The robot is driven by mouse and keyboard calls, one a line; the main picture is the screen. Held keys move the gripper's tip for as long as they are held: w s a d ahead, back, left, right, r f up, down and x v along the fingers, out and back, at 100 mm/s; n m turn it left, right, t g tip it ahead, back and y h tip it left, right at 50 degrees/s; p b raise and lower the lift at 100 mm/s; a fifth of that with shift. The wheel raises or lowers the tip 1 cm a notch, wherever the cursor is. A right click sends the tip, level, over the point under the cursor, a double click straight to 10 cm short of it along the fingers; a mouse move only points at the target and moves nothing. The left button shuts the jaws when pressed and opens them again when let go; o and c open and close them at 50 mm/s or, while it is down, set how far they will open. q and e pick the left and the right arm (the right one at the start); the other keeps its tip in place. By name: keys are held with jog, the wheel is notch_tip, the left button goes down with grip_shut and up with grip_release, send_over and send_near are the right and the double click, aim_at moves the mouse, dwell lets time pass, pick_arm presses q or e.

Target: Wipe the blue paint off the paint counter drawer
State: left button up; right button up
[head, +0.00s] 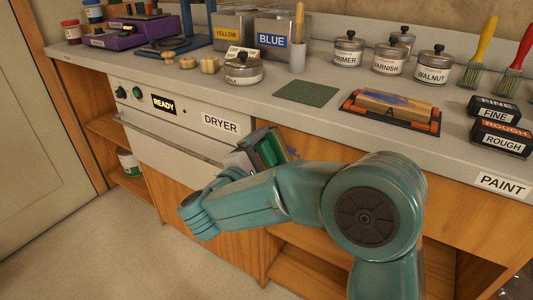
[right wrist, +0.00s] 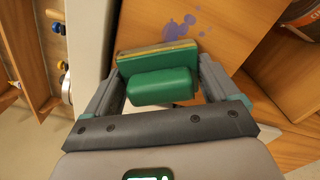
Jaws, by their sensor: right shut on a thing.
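My right gripper (right wrist: 158,88) is shut on a green wiping block (right wrist: 160,84) with a rounded handle and a thin yellowish layer along its far edge. The block also shows in the head view (head: 270,150), partly hidden by my right arm, in front of the counter below its top. The wooden drawer front (right wrist: 232,30) lies just beyond the block in the wrist view. Blue-violet paint blotches (right wrist: 181,26) show on it just past the block's far edge. I cannot tell whether the block touches the wood. My left gripper is not in view.
The counter top holds a dark green mat (head: 306,92), a wooden block in an orange-cornered tray (head: 355,115), sanding blocks (head: 497,138) and several lidded pots. The dryer (head: 180,125) is left of the drawer. Open shelves (head: 310,265) lie below.

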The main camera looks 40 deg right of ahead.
aim_at(290, 150)
jog(key=shift+s+d+f+b, duration=0.1)
jog(key=shift+s+d+b, duration=0.15)
jog(key=shift+s, duration=0.25)
jog(key=shift+s+d+b, duration=0.15)
jog(key=shift+s+b, duration=0.05)
jog(key=shift+s, duration=0.25)
jog(key=shift+s+d+b, duration=0.25)
jog(key=shift+s+d, duration=0.1)
jog(key=shift+s, duration=0.5)
jog(key=shift+s+d+b, duration=0.25)
jog(key=shift+s+d, duration=0.15)
jog(key=shift+s, duration=0.4)
jog(key=shift+s+d+b, duration=0.25)
jog(key=shift+s+d, duration=0.1)
jog(key=shift+s, duration=0.5)
jog(key=shift+w+a+p, duration=0.1)
jog(key=shift+w+a, duration=0.15)
jog(key=shift+w, duration=0.35)
jog(key=shift+w+a+p, duration=0.15)
jog(key=shift+w+a, duration=0.15)
jog(key=shift+w, duration=0.3)
jog(key=shift+w+a+p, duration=0.1)
jog(key=shift+w+a, duration=0.15)
jog(key=shift+w, duration=0.35)
jog(key=shift+w+a+p, duration=0.2)
jog(key=shift+w+a, duration=0.1)
jog(key=shift+w, duration=0.55)
jog(key=shift+w+a+p, duration=0.2)
jog(key=shift+w+a, duration=0.1)
jog(key=shift+w, duration=0.55)
